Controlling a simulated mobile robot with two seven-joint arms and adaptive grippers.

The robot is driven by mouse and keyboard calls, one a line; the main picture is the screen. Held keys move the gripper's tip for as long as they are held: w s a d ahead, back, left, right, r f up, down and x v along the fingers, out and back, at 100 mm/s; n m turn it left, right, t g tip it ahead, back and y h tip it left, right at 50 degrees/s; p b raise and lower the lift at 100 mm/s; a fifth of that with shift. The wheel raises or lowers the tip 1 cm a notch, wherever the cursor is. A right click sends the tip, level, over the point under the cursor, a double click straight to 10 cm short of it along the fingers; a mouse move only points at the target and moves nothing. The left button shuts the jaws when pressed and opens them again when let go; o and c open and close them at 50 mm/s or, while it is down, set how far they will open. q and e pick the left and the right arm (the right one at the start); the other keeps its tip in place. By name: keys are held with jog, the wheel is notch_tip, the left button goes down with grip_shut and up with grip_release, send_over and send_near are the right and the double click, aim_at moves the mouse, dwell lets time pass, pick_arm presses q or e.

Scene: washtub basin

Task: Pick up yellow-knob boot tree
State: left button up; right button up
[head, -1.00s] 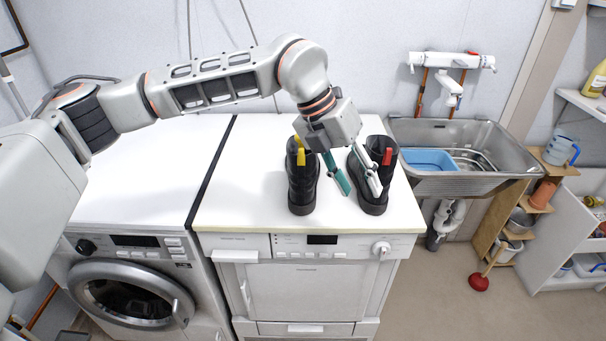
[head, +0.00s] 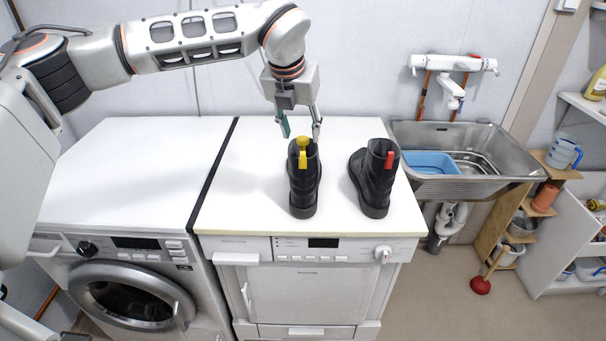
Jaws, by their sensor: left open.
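The yellow-knob boot tree (head: 302,143) shows as a yellow knob at the top of the left black boot (head: 303,188); its lower part is hidden inside the boot. A yellow tab (head: 302,160) shows on that boot's near side. The right black boot (head: 374,180) stands apart from it and has a red tab (head: 389,160). My left gripper (head: 300,134) is open and empty, pointing down just above and behind the left boot, with one finger on either side of the knob in the picture. I cannot tell whether it touches. My right gripper is not in view.
The boots stand on the white top (head: 250,200) of a dishwasher-like machine, beside a washing machine (head: 135,290) on the left. A steel sink (head: 480,140) with a blue basin (head: 430,162) is at the right. The white tops left of the boots are clear.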

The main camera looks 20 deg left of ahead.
pick_arm(q)
jog(key=shift+x, duration=1.15)
grip_shut()
jog(key=shift+r, duration=0.15)
notch_tip(320, 180, up, 20)
jog(key=shift+d, duration=0.1)
